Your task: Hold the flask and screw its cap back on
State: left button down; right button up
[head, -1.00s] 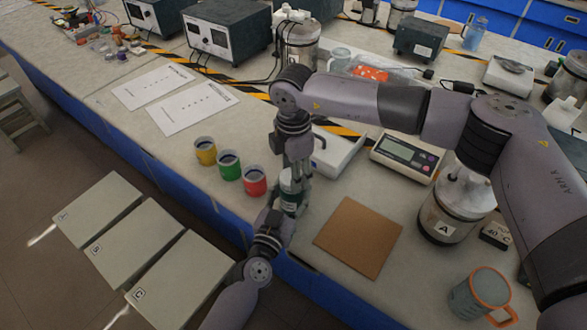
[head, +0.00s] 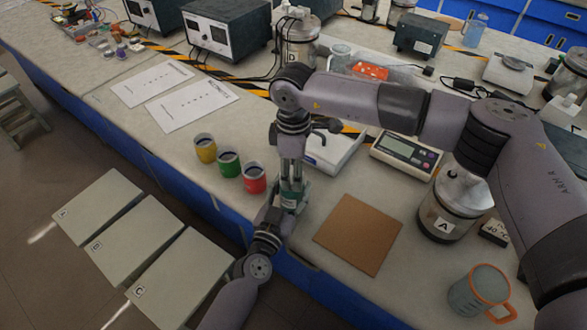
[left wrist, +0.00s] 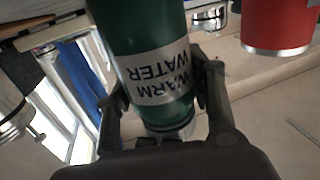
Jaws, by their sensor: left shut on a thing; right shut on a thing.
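The green flask (head: 290,200) stands at the front edge of the bench; its white label reads WARM WATER in the left wrist view (left wrist: 160,75), where it appears upside down. My left gripper (head: 281,208) is shut on the flask's side, with a finger on either side of it in the left wrist view (left wrist: 163,98). My right gripper (head: 291,178) points straight down over the flask's top and is shut. The cap is hidden between its fingers, so I cannot see how it sits on the neck.
Yellow (head: 205,148), green (head: 229,164) and red (head: 253,178) cups stand left of the flask. A brown board (head: 358,234) lies to the right, near canister A (head: 446,212) and an orange-rimmed mug (head: 482,292). A scale (head: 405,153) stands behind.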

jog(key=o, duration=0.8)
jog(key=shift+r, duration=2.3)
jog(key=shift+c, duration=0.4)
